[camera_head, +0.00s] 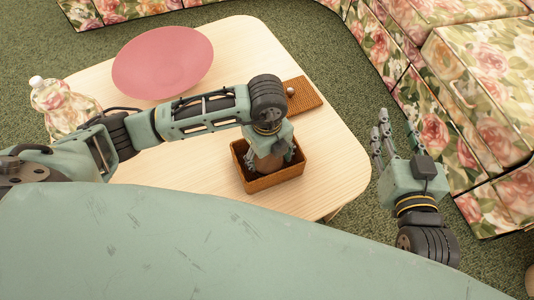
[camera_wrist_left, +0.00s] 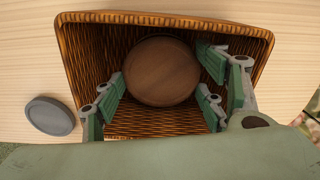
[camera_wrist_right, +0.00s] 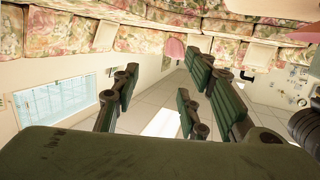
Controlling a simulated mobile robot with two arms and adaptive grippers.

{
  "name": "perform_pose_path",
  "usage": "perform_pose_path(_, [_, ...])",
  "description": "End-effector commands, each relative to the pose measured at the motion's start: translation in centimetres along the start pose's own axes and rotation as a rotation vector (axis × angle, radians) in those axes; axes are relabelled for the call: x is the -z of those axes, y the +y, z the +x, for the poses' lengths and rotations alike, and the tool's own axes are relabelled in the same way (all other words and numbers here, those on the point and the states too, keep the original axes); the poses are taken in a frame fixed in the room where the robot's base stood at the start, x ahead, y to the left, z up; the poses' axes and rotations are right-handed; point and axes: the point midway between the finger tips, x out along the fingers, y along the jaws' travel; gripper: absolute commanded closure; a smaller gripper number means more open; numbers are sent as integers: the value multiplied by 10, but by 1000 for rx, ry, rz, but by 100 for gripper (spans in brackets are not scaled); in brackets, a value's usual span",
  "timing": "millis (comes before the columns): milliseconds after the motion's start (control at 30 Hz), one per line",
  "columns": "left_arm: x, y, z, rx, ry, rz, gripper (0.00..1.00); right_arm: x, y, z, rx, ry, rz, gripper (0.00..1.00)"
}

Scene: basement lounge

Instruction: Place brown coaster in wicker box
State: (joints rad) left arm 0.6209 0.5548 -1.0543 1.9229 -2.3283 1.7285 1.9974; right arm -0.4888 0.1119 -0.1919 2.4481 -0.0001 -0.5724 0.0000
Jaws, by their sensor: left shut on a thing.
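The wicker box (camera_head: 276,181) stands open on the light wooden table; its woven inside and rim (camera_wrist_left: 165,17) fill much of the left wrist view. The round brown coaster (camera_wrist_left: 161,71) is inside the box opening in that view, and partly shows under the gripper in the head view (camera_head: 268,163). My left gripper (camera_wrist_left: 163,86) points down into the box, with its fingers shut on the coaster's sides. Whether the coaster touches the box floor cannot be told. My right gripper (camera_head: 381,134) is open and empty, off the table's right edge.
A wicker lid (camera_head: 306,95) with a pale knob lies behind the box. A pink plate (camera_head: 162,62) and a clear bottle (camera_head: 62,105) are at the left. A grey disc (camera_wrist_left: 50,115) lies beside the box. Floral sofas (camera_head: 480,85) stand at the right.

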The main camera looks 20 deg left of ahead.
Motion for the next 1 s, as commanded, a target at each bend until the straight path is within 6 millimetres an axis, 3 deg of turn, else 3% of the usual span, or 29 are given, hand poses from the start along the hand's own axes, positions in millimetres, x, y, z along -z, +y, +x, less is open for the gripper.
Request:
perform_pose_path(200, [0, 0, 1, 0, 0, 0, 52, 6, -1, 1, 2, 25, 1, 60])
perform_pose_path(233, [0, 0, 1, 0, 0, 0, 34, 6, -1, 1, 2, 25, 1, 60])
perform_pose_path(433, [0, 0, 1, 0, 0, 0, 16, 5, -1, 1, 2, 21, 1, 60])
perform_pose_path(867, [0, 0, -2, 0, 0, 0, 16, 3, -1, 1, 2, 6, 1, 60])
perform_pose_path(1000, [0, 0, -10, 1, -1, 0, 16, -18, 2, -3, -3, -99, -2, 60])
